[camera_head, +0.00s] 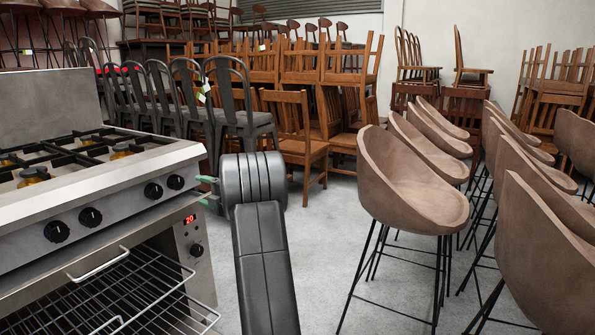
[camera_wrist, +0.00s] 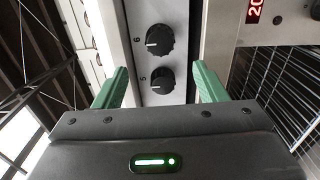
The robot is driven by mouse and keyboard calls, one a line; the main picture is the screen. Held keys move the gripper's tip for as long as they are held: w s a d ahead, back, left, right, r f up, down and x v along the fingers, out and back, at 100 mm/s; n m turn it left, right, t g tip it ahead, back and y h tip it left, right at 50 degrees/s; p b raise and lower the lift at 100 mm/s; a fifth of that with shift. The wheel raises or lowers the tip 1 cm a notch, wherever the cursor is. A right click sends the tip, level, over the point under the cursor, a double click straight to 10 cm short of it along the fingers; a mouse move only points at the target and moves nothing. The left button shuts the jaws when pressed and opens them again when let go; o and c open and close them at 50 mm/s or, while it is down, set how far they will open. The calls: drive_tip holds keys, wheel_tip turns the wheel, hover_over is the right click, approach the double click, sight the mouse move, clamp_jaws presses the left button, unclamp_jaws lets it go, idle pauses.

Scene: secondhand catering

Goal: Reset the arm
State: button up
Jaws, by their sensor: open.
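My gripper (camera_wrist: 160,84) is open, its two green fingers spread apart in the wrist view. Between them I see two black stove knobs, marked 6 (camera_wrist: 160,40) and 5 (camera_wrist: 157,79), on the steel front panel. I cannot tell whether the fingers touch the panel. In the head view my gripper (camera_head: 208,190) is mostly hidden behind my dark arm, with only bits of green showing. It is at the right front corner of the stove (camera_head: 95,190). The gripper appears to hold nothing.
The oven below is open, with a wire rack (camera_head: 125,295) jutting out and a red display (camera_head: 190,220) beside it. Brown bar stools (camera_head: 410,185) stand close on the right. Grey metal chairs (camera_head: 240,115) and stacked wooden chairs (camera_head: 300,130) fill the back. Some floor (camera_head: 315,250) is clear.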

sight(180, 184)
drive_tip(key=b+x, duration=0.1)
drive_tip(key=x, duration=1)
drive_tip(key=shift+w+a+f, duration=0.1)
drive_tip(key=shift+w+a, duration=0.15)
drive_tip(key=shift+a, duration=0.05)
drive_tip(key=shift+r+m+p, duration=0.3)
drive_tip(key=shift+m+p, duration=0.15)
drive_tip(key=shift+m, duration=0.05)
drive_tip(key=m+p, duration=0.3)
drive_tip(key=m, duration=0.1)
drive_tip(key=m+p, duration=0.3)
drive_tip(key=shift+m, duration=0.4)
drive_tip(key=m+p, duration=0.5)
drive_tip(key=shift+s+f+m, duration=0.1)
drive_tip(key=shift+m, duration=0.2)
drive_tip(key=shift+m+p, duration=1.1)
drive_tip(key=shift+p, duration=0.1)
drive_tip(key=shift+f+m+p, duration=0.15)
drive_tip(key=shift+m+p, duration=0.3)
drive_tip(key=shift+m, duration=0.25)
drive_tip(key=shift+f, duration=0.1)
